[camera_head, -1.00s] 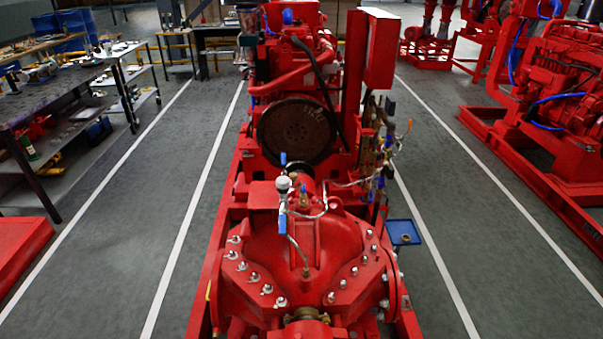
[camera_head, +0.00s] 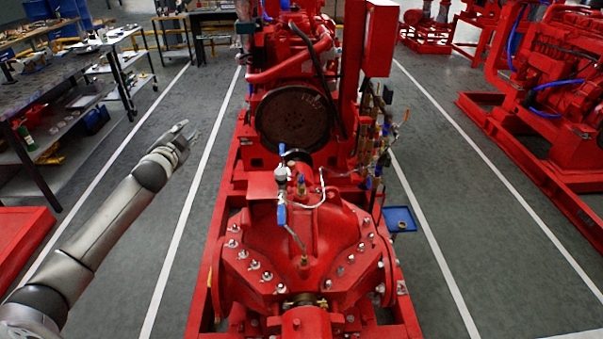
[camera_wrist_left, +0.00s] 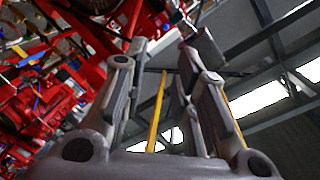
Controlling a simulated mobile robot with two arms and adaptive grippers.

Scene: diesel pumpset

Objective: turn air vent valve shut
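The air vent fitting (camera_head: 282,175), a small silver body, stands on top of the red pump casing (camera_head: 335,235). One blue lever (camera_head: 281,214) hangs below it and another small blue handle (camera_head: 282,150) sticks up above it. I cannot tell which handle is the vent valve's. My left gripper (camera_head: 190,131) is in the air left of the pump, well apart from the fitting. In the left wrist view its two fingers (camera_wrist_left: 165,62) are spread, with nothing between them. My right gripper is not in view.
A red engine with a dark flywheel (camera_head: 293,121) stands behind the pump. Thin hoses and a wiring cluster (camera_head: 375,140) are to its right. A blue tray (camera_head: 399,219) is at the pump's right. Workbenches (camera_head: 60,95) stand at left. The grey floor aisle between is clear.

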